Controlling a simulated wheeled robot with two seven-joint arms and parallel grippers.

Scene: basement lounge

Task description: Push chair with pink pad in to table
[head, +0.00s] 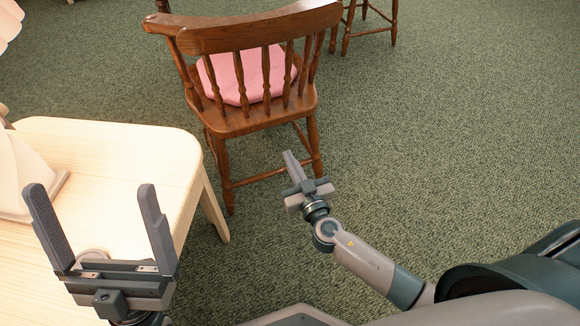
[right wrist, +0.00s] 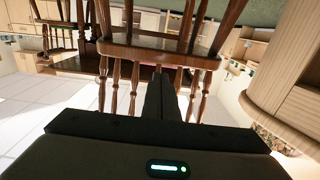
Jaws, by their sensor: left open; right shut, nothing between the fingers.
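The wooden chair (head: 262,32) stands upright with its spindled back toward me in the head view. Its pink pad (head: 240,75) shows between the spindles. My right gripper (head: 290,158) is shut and empty, low behind the chair near its right rear leg; I cannot tell if it touches. In the right wrist view the picture is upside down, and the shut fingers (right wrist: 160,92) point at the chair's seat edge and spindles (right wrist: 160,50). My left gripper (head: 92,205) is open and empty above a pale wooden table (head: 120,150) at the left.
The pale table's rounded corner and leg (head: 213,208) stand close to the chair's left side. Dark wooden legs (head: 370,25) of other furniture show beyond the chair at the top. The green carpet (head: 450,130) to the right is clear.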

